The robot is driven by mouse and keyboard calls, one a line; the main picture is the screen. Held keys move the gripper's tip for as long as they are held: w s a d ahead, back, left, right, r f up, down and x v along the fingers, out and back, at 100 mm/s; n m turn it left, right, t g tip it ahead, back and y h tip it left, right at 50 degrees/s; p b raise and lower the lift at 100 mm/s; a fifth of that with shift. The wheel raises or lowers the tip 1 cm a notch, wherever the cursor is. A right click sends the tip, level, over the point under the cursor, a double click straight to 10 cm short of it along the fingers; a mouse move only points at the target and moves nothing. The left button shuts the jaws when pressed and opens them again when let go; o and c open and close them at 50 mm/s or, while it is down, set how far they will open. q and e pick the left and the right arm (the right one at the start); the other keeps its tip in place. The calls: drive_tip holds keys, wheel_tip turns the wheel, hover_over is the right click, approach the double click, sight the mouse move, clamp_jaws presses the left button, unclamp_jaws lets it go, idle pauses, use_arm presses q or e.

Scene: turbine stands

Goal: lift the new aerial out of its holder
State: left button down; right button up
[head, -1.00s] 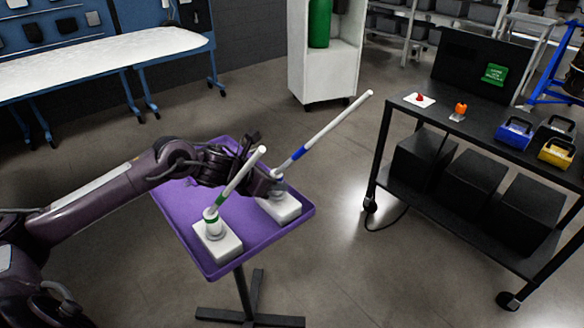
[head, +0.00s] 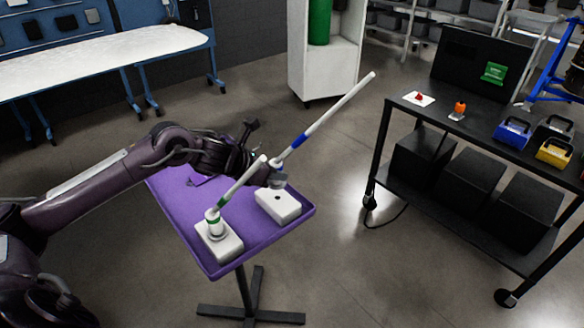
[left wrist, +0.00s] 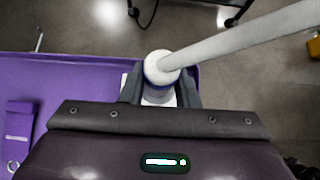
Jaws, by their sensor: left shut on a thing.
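A white aerial with a blue band (head: 322,122) leans up to the right in the head view. My left gripper (head: 272,178) is shut on its lower end; in the left wrist view the aerial's white and blue base (left wrist: 160,70) sits between the fingers. Its white block holder (head: 282,207) is on the purple tray table (head: 222,262), with a dark hole showing in its top. The aerial's foot is above and apart from this holder. A second white aerial with a green band (head: 238,184) stands tilted in another white holder (head: 220,244), nearer me. My right gripper is not in view.
A black cart (head: 472,140) at the right carries a red piece on a white plate (head: 418,98), an orange piece (head: 459,110) and blue and yellow boxes. Open floor lies between cart and tray table. A white-topped bench (head: 100,60) is at the back left.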

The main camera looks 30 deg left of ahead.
use_arm(q)
drive_tip(key=shift+s+a+f+b, duration=0.2)
drive_tip(key=shift+s+a+b, duration=0.4)
drive_tip(key=shift+b, duration=0.25)
drive_tip(key=s+a, duration=0.1)
drive_tip(key=s, duration=0.5)
drive_tip(key=shift+a+p, duration=0.3)
drive_tip(key=shift+p, duration=0.05)
